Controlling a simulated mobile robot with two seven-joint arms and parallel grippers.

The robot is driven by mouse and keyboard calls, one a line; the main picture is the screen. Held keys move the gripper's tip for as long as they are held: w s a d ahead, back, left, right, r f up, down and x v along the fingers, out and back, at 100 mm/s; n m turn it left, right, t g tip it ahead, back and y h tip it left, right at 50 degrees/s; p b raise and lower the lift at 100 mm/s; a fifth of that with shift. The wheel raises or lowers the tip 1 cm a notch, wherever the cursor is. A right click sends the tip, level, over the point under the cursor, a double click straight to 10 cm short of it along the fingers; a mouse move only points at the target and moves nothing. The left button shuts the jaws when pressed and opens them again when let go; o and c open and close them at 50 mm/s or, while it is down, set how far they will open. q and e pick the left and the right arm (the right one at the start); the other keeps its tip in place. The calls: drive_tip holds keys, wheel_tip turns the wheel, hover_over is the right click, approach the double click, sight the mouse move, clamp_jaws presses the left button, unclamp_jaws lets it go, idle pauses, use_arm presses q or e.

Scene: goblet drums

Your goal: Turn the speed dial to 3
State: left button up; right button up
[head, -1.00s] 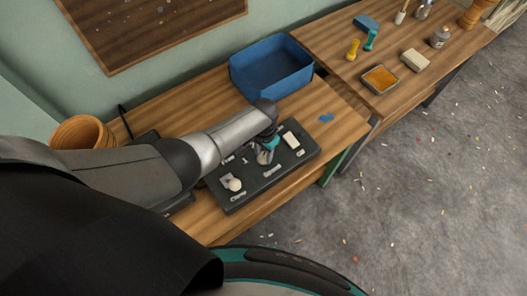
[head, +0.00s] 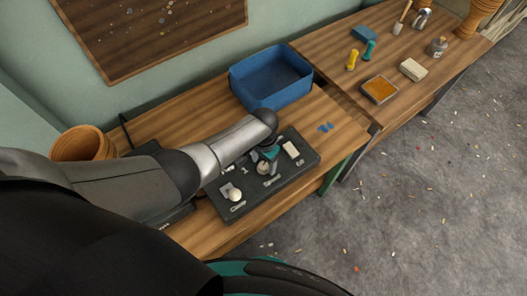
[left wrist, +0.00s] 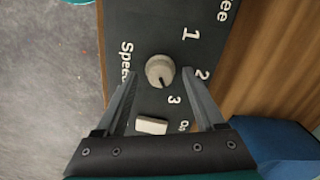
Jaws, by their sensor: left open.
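The dark control panel (head: 245,205) lies on the wooden bench. Its round pale speed dial (head: 263,168) sits mid-panel by the word "Speed"; it also shows in the left wrist view (left wrist: 160,70). There the numbers 1, 2 and 3 run round one side. A dark mark on the dial points roughly toward the 3; the exact setting is hard to tell. My left gripper (left wrist: 160,74) is open, a finger on each side of the dial with gaps visible. In the head view the left gripper (head: 268,156) is at the dial. My right gripper is not in view.
A white switch block (head: 291,149) and a round clamp knob (head: 235,194) flank the dial on the panel. A blue bin (head: 270,79) stands behind, a wooden pot (head: 82,144) at left.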

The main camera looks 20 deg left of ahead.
sight(263, 166)
use_arm(q)
wheel_tip(263, 166, up, 15)
drive_tip(key=p, duration=0.6)
idle(0.3)
